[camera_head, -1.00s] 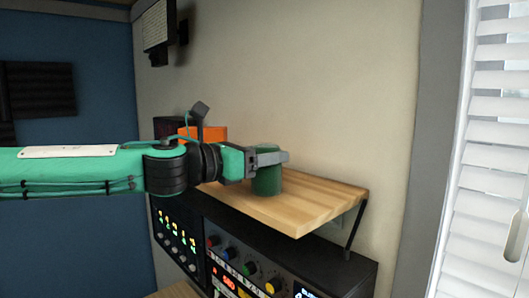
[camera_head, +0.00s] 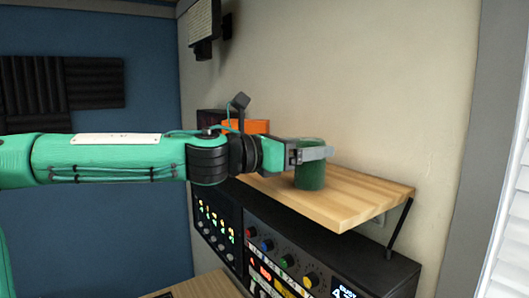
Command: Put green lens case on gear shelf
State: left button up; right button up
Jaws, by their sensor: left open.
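The green lens case (camera_head: 309,178) is a dark green upright cylinder standing on the wooden gear shelf (camera_head: 355,202), near its front left part. My left gripper (camera_head: 315,153) reaches in from the left at the case's upper part. Its grey fingers are open, with one finger passing across the front of the case near its top. The far finger is mostly hidden. My right gripper is not in view.
An orange box (camera_head: 245,126) and a dark box (camera_head: 212,122) are behind my left arm. Audio gear with coloured knobs (camera_head: 290,262) is below the shelf. A black bracket (camera_head: 399,228) supports the shelf's right end. The shelf's right part is clear.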

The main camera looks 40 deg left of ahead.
pick_arm(q)
jog(key=shift+v, duration=1.05)
jog(key=b+v, duration=0.3)
jog(key=v, duration=0.6)
jog(key=shift+b, duration=0.35)
jog(key=shift+f, duration=0.1)
